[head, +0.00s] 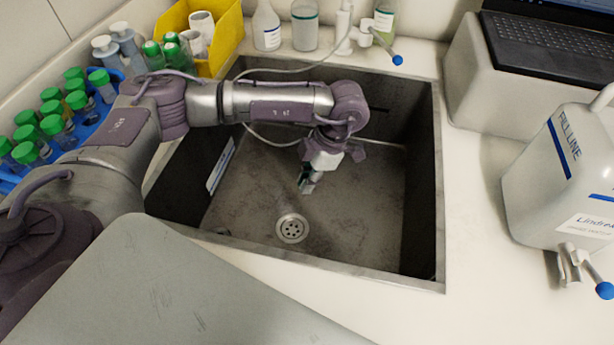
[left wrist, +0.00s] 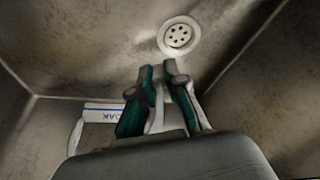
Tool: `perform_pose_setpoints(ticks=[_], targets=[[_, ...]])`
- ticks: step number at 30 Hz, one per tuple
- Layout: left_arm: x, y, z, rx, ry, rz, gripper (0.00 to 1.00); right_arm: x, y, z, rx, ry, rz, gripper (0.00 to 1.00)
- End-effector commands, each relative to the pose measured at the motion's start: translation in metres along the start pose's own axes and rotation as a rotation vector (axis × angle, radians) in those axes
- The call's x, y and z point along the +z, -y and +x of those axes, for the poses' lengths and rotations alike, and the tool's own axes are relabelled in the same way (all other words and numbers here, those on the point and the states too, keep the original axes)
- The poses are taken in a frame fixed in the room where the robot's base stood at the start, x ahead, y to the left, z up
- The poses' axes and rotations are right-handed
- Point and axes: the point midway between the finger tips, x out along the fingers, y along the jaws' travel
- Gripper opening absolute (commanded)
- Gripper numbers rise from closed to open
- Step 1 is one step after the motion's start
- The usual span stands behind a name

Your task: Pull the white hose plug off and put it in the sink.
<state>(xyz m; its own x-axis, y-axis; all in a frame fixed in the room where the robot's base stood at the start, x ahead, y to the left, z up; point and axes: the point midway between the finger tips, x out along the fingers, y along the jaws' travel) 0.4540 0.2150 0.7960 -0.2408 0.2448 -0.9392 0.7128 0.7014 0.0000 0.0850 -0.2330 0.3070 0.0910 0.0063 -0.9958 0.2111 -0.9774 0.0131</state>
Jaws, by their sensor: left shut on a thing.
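My left gripper (head: 307,184) reaches down into the sink (head: 345,225), just above and behind the drain. In the left wrist view its green-sided fingers (left wrist: 158,82) are close together, shut on a narrow white piece (left wrist: 156,112), which looks like the white hose plug and is mostly hidden by the fingers. A thin white hose (head: 265,137) runs in the sink behind my left arm toward the gripper. Whether the hose still joins the plug is hidden. My right gripper is not in view.
The drain (head: 292,228) also shows in the left wrist view (left wrist: 178,36). A white label (head: 220,166) is on the sink's left wall. A blue rack of green-capped tubes (head: 90,110) stands left. Bottles (head: 304,25) line the back. A white canister (head: 565,175) stands right.

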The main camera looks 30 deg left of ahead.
Motion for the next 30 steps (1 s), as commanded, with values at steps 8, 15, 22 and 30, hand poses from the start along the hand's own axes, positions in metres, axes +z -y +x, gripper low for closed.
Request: perform_pose_setpoints(ticks=[8,15,22,30], targets=[[0.0003,0.0001,0.0005,0.0,0.0,0.0,0.0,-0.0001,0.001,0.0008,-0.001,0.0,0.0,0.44],[0.0001,0.0,0.0002,0.0,0.0,0.0,0.17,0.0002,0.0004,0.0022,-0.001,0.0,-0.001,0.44],[0.0001,0.0,0.0002,0.0,0.0,0.0,0.43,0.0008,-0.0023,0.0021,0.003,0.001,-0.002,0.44],[0.0001,0.0,0.0002,0.0,0.0,0.0,0.43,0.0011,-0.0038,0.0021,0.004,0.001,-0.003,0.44]])
